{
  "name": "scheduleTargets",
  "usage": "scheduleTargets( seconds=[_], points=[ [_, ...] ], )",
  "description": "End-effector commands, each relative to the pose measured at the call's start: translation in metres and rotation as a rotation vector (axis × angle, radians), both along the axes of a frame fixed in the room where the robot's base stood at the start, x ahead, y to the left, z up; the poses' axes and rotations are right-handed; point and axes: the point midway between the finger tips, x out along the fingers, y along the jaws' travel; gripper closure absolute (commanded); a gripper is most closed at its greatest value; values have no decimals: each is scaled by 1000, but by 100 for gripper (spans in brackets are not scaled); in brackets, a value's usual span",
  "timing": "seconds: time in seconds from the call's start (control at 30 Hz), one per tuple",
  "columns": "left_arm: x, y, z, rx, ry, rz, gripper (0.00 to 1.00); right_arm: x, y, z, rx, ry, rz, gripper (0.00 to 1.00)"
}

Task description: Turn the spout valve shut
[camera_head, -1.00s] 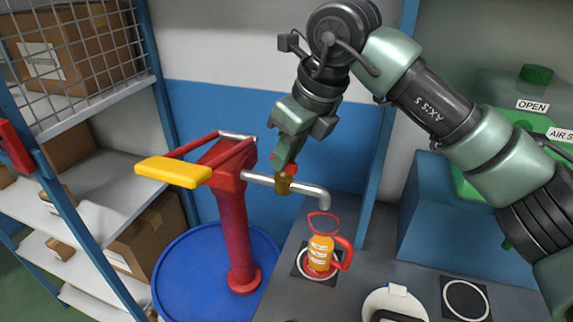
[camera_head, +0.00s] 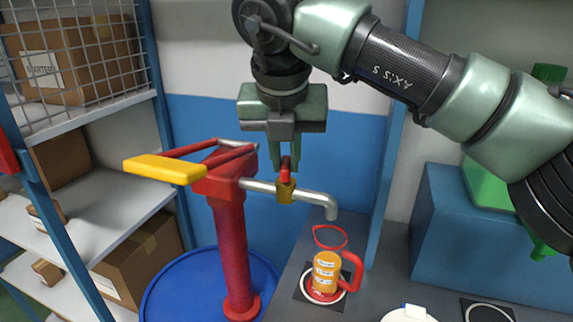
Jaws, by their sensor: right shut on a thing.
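The spout valve is a brass body (camera_head: 286,192) on a grey spout pipe (camera_head: 316,198) that runs right from a red hand pump (camera_head: 230,235). Its small red handle (camera_head: 286,174) stands upright above the brass body. My right gripper (camera_head: 285,167) points straight down from above, its fingers shut on the red handle. Part of the handle is hidden between the fingers. The spout's end bends down above an orange jug (camera_head: 326,271) with a red rim and handle. My left gripper is not in view.
The pump's yellow lever grip (camera_head: 165,169) sticks out to the left. A blue drum (camera_head: 180,285) is under the pump. Shelves with cardboard boxes (camera_head: 145,258) stand at the left. A blue post (camera_head: 385,170) rises behind the spout, and a blue cabinet (camera_head: 480,240) stands at the right.

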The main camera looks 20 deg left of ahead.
Motion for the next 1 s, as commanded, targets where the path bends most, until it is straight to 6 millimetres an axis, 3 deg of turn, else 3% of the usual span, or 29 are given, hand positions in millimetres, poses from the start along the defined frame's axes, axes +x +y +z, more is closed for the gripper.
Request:
scheduleTargets(
  seconds=[0.4,1.0],
  points=[
    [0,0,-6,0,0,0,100,0,2,1,1,-2,-238,100],
    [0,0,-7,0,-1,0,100,0,2,1,2,0,-292,100]
  ],
)
